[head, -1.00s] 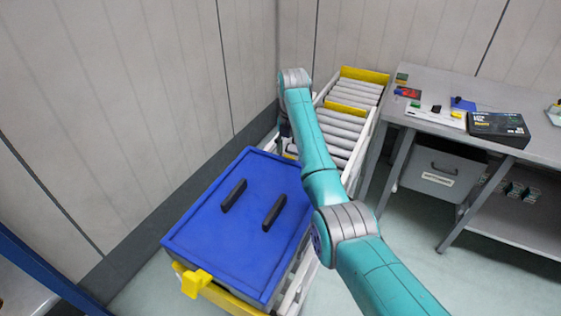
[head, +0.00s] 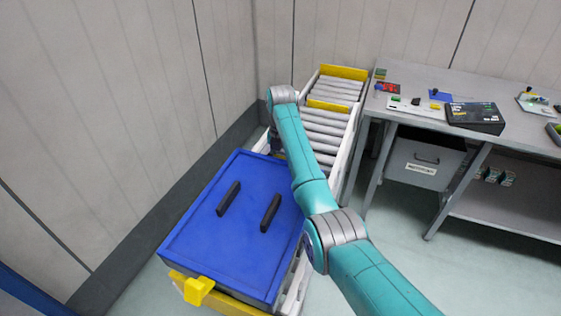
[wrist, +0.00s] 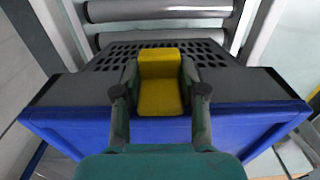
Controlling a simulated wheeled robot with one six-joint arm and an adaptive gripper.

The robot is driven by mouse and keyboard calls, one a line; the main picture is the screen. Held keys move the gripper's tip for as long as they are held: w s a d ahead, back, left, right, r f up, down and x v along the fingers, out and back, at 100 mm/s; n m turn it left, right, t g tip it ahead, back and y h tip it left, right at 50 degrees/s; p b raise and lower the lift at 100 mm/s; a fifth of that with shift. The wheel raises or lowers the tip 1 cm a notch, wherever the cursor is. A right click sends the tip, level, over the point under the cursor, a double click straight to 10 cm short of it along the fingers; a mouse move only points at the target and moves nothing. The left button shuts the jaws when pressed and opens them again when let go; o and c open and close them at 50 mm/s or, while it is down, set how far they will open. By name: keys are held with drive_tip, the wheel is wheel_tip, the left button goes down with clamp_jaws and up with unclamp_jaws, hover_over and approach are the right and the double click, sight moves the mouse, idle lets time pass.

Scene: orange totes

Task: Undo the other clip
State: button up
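A blue lid (head: 195,235) with two black bars lies on a tote at the near end of the conveyor. One yellow clip (head: 198,291) sticks out at the tote's near side. Another yellow clip (wrist: 160,95) is at the blue edge in the wrist view. My gripper (wrist: 160,85) has one finger on each side of this clip, and the clip fills the space between them. The fingers appear to be pressed on it. In the head view my arm hides the far clip and most of the gripper.
Conveyor rollers (head: 325,130) run on behind the tote, with a yellow stop (head: 343,72) at the far end. A wall stands close on the left. A grey table (head: 540,128) with a black box (head: 474,115) and small parts is on the right.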

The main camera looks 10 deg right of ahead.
drive_tip(key=shift+w+d+r+t+h, duration=0.1)
drive_tip(key=shift+w+t+h, duration=0.05)
drive_tip(key=shift+t+h, duration=0.4)
drive_tip(key=o, duration=1.1)
drive_tip(key=shift+o, duration=0.2)
drive_tip(key=shift+r, duration=0.1)
drive_tip(key=r, duration=0.7)
drive_tip(key=shift+s+a+r, duration=0.1)
drive_tip(key=shift+s+a, duration=0.2)
drive_tip(key=shift+s, duration=0.1)
